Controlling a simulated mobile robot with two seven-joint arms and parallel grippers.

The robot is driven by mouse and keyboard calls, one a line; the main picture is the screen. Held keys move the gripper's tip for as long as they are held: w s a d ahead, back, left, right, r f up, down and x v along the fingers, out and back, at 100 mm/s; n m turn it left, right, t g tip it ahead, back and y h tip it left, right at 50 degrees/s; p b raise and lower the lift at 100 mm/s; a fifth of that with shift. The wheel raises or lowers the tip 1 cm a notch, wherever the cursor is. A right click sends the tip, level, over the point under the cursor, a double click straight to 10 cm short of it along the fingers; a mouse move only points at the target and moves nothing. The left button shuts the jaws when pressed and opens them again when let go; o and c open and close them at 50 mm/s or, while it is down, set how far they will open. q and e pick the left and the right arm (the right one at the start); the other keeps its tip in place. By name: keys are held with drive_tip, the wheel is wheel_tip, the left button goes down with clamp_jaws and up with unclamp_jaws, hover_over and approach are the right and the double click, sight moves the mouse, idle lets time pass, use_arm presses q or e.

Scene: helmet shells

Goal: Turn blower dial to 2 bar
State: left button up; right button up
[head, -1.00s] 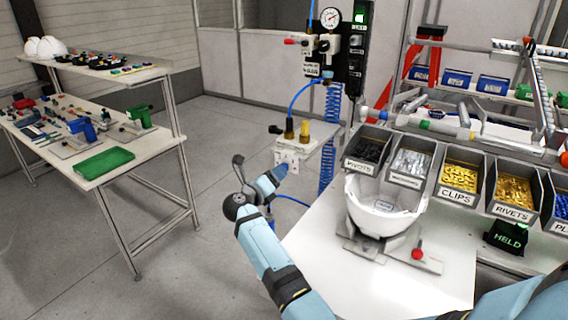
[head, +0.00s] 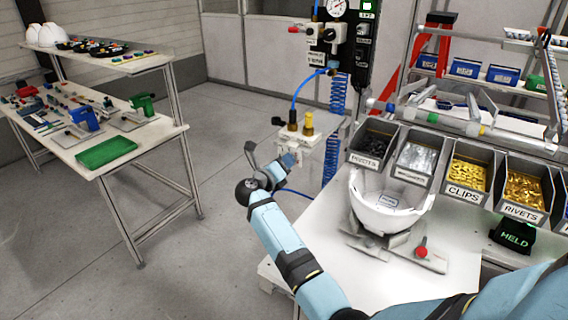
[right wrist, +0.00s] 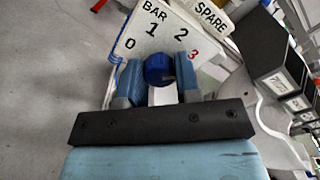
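The blower dial (right wrist: 159,68) is a dark blue round knob in the right wrist view. It sits at a white plate (right wrist: 150,40) marked BAR with 0, 1, 2 and a red 3. My right gripper (right wrist: 159,80) has one blue finger on each side of the dial. The dial fills the gap, but I cannot tell whether the fingers press on it. No pointer on the dial can be made out. In the head view my right gripper (head: 286,163) is at the front of the white blower box (head: 312,150) and hides the dial. My left gripper is not in view.
A black panel (head: 362,50) with a round gauge (head: 337,9) stands behind the box; a blue coiled hose (head: 338,95) hangs there. A white helmet shell (head: 385,208) sits on the workbench to the right, before labelled bins (head: 466,180). Open floor (head: 220,230) lies left.

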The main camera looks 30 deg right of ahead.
drive_tip(key=n+p, duration=0.7)
drive_tip(key=n, duration=0.1)
drive_tip(key=shift+r+n, duration=0.1)
drive_tip(key=shift+n, duration=0.2)
idle(0.3)
idle(0.5)
drive_tip(key=o, duration=0.7)
drive_tip(key=shift+c, duration=0.2)
drive_tip(key=shift+o, duration=1.4)
